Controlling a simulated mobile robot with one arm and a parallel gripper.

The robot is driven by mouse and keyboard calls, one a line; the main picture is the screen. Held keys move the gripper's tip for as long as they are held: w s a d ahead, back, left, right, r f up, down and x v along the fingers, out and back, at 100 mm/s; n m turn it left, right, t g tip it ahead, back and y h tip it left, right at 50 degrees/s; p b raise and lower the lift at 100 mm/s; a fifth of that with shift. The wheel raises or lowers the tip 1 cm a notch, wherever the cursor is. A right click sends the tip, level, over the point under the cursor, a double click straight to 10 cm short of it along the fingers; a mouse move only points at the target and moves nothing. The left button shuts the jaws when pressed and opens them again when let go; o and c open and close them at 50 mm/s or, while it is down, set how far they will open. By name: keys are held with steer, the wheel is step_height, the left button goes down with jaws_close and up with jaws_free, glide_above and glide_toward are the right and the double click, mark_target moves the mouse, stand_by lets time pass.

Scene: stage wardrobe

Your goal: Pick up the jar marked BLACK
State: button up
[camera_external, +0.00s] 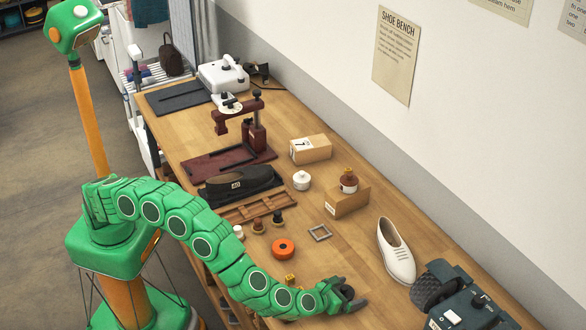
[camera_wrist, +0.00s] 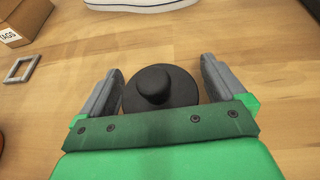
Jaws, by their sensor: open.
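A round black lid with a raised knob (camera_wrist: 155,88) shows in the wrist view, between the fingers of my gripper (camera_wrist: 160,85). It looks like the top of a jar, but no marking on it can be read from above. My gripper is open, with one finger on each side of it; its lower part is hidden by my gripper's body. In the external view my gripper (camera_external: 347,292) is low over the near part of the bench, with the dark jar (camera_external: 348,292) mostly hidden among the fingers.
A white shoe (camera_external: 396,252) and a dark machine (camera_external: 462,300) stand to the right. Bare wood surrounds my gripper.

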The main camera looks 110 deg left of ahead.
steer(key=c, duration=1.7)
steer(key=shift+o, duration=0.2)
steer(key=shift+r, duration=0.1)
step_height(320, 180, up, 3)
steer(key=shift+s+r, duration=0.1)
steer(key=shift+r, duration=0.05)
steer(key=s+r, duration=0.9)
steer(key=s, duration=0.4)
steer(key=shift+s+a+r, duration=0.35)
steer(key=shift+s, duration=0.05)
